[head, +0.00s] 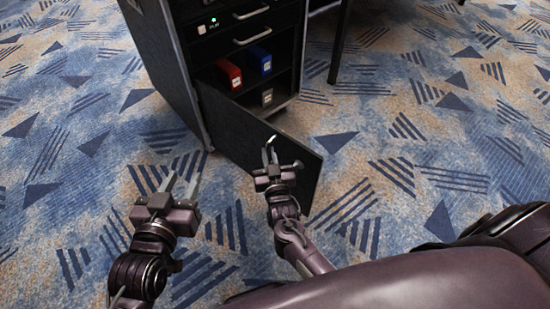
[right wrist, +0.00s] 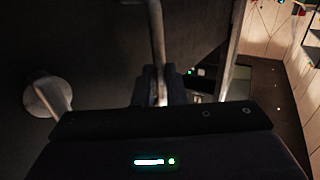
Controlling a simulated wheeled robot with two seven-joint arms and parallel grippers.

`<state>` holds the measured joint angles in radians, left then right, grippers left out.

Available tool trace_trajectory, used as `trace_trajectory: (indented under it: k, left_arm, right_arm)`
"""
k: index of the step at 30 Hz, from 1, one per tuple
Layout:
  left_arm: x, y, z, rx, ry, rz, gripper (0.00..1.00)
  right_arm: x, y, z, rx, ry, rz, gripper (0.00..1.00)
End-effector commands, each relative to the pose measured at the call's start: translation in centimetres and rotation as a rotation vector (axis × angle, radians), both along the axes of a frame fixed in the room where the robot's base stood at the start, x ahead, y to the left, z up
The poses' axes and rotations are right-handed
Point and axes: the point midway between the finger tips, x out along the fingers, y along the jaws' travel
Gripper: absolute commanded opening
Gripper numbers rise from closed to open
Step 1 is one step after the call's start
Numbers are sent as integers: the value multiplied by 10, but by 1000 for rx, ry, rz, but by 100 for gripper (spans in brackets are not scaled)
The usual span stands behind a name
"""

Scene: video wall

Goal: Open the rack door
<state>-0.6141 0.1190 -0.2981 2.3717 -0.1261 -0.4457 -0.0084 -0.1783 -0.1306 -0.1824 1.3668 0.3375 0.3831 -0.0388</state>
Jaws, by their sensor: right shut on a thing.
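The black rack (head: 185,75) stands at the top centre of the head view. Its dark lower door (head: 240,128) is swung outward from its left edge, and the compartment behind it shows. In the right wrist view, the dark door panel (right wrist: 90,45) fills the upper left, and my gripper hides part of the contact. My left gripper (head: 182,182) is open and empty, above the carpet to the left of the door.
A red binder (head: 228,75), a blue binder (head: 259,60) and a small grey-brown box (head: 267,97) sit inside the rack. Drawers with metal handles (head: 252,35) are above them. A dark table leg (head: 340,42) stands to the right. The patterned carpet (head: 400,140) is clear at right.

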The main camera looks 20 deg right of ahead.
Motion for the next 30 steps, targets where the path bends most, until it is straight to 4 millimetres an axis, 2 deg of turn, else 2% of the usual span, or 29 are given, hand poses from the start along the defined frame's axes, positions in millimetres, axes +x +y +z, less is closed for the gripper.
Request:
trace_trajectory:
  k: [1,12,13,18,28,30]
  left_arm:
    - [0,0,0,-1,-2,0,36]
    - [1,-1,3,-6,-8,1,36]
    - [1,-1,3,-6,-8,1,36]
    - [1,-1,4,-8,-11,1,36]
    - [1,0,4,-4,-4,2,36]
    - [-2,1,-6,15,35,0,36]
  right_arm:
    - [6,12,6,11,-10,24,0]
    - [7,13,6,11,-10,24,0]
    - [7,13,6,11,-10,24,12]
    - [6,11,5,10,-10,20,32]
    - [2,8,4,6,-7,15,32]
    - [-2,8,4,6,-7,15,32]
